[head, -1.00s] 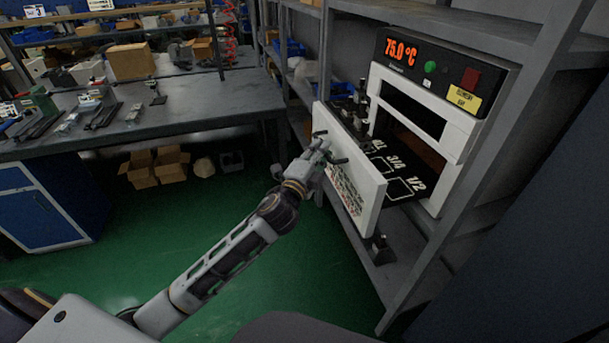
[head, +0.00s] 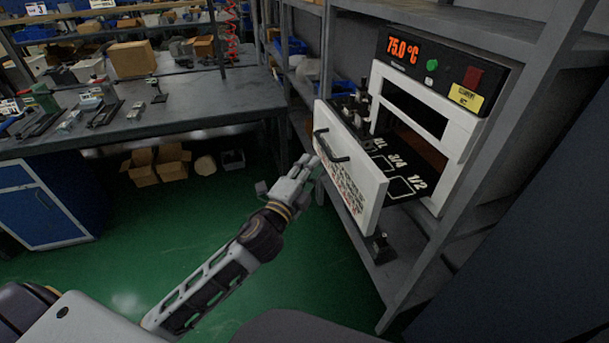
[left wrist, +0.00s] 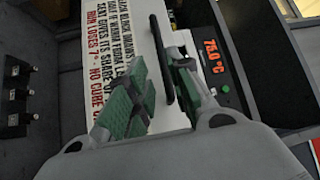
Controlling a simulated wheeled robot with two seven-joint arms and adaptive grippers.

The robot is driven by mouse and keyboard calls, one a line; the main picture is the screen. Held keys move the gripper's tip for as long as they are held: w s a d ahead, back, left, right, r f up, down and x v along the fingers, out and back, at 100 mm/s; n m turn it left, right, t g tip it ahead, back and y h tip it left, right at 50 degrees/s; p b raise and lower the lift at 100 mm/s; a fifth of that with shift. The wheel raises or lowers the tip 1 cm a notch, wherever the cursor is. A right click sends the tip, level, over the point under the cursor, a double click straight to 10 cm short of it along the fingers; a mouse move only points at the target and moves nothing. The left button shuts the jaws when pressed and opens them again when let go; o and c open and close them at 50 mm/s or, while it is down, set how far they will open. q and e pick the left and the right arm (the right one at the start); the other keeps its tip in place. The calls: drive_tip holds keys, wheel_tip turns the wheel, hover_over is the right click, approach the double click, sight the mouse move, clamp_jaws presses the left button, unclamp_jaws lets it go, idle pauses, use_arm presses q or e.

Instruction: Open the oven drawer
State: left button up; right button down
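The oven (head: 446,85) stands on a grey shelf at the right of the head view, its display reading 75.0 °C. Its white-fronted drawer (head: 362,180) is pulled out, showing a black tray (head: 398,172) marked 3/4 and 1/2, with dark valve parts (head: 356,108) at its far end. The black bar handle (head: 331,148) is on the drawer front. My left gripper (head: 297,174) is open and empty, apart from the handle, in front of it. In the left wrist view, the handle (left wrist: 161,58) shows beyond the spread green-padded fingers. My right gripper is not in view.
A grey workbench (head: 190,100) with tools and boxes stands at the left. Cardboard boxes (head: 158,167) lie on the floor beneath it. A small dark part (head: 380,248) sits on the lower shelf under the drawer. The green floor before the drawer is clear.

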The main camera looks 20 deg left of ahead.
use_arm(q)
drive_tip(key=shift+s+a+f, duration=0.1)
drive_tip(key=shift+s, duration=0.6)
drive_tip(key=shift+s+a+f, duration=0.1)
drive_tip(key=shift+s, duration=0.55)
drive_tip(key=shift+r+n, duration=0.1)
drive_tip(key=shift+n, duration=0.2)
